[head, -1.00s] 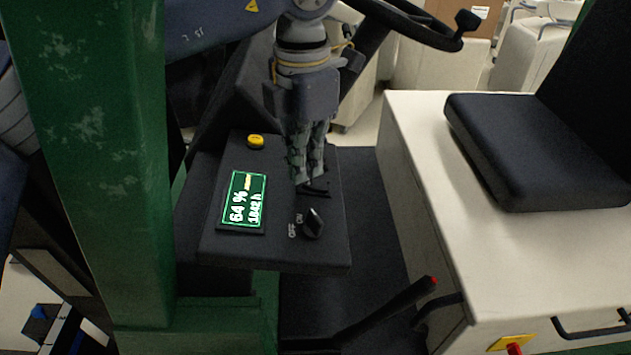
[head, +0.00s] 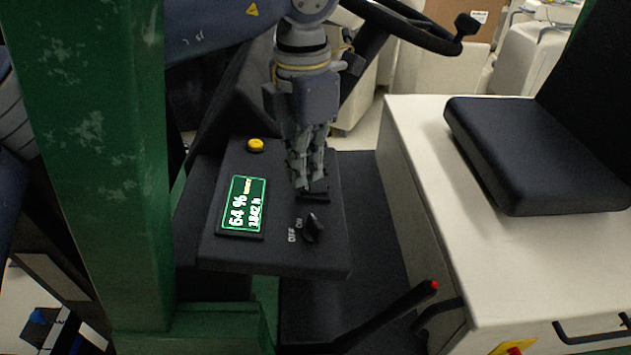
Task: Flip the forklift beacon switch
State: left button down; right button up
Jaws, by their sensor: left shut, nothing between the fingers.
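The forklift's black control panel (head: 275,258) is in the middle of the head view. A small black rocker-like switch (head: 318,191) sits on its right side, partly hidden by my left gripper (head: 302,186). The gripper points down, fingers shut and empty, with its tips at the switch's left edge; I cannot tell if they touch it. No label on this switch is readable. Nearer the front is a black rotary knob (head: 314,228) beside "ON" and "OFF" lettering. My right gripper is not in view.
A lit green display (head: 242,205) and a yellow button (head: 256,145) are on the panel's left. A green post (head: 95,150) stands at left. The steering wheel (head: 420,35) is above, the seat (head: 540,160) right, and a red-tipped lever (head: 400,305) in front.

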aim_at(306, 186)
pick_arm(q)
notch_tip(306, 186, up, 6)
jog(key=p, duration=0.3)
jog(key=shift+f, duration=0.1)
dwell(0.5)
